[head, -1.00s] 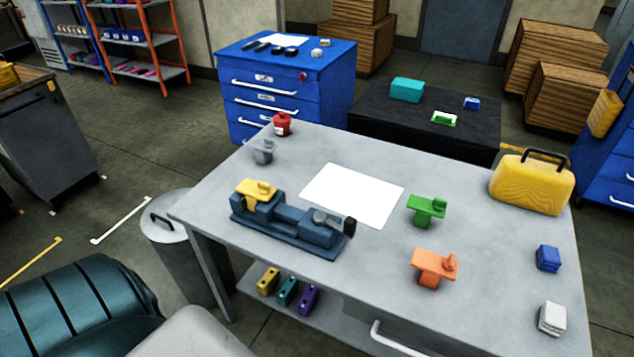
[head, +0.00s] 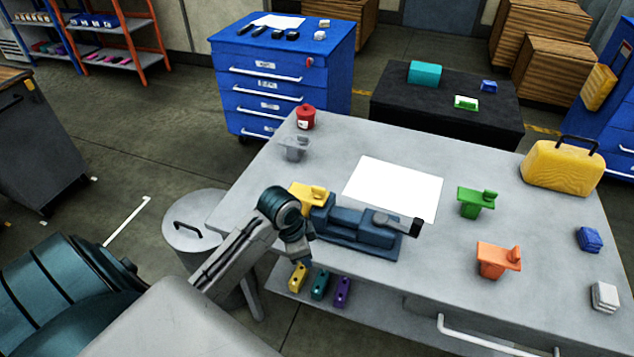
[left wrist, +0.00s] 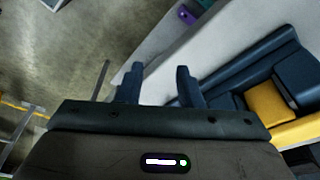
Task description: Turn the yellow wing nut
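A yellow wing nut piece (head: 308,194) sits at the left end of a blue vise (head: 352,226) on the grey table. My left arm reaches in from the left and its wrist stands just in front of this end of the vise. In the left wrist view my left gripper (left wrist: 159,78) has two dark fingers spread apart with nothing between them. The vise also shows at the right of that view, with a yellow part (left wrist: 272,106) in it, apart from the fingers. My right gripper is not in view.
Similar green (head: 476,202), orange (head: 497,259) and grey (head: 294,147) pieces stand on the table (head: 440,285). A white sheet (head: 394,188) lies behind the vise. A red can (head: 305,118) stands at the far left corner, a yellow case (head: 563,167) at the right.

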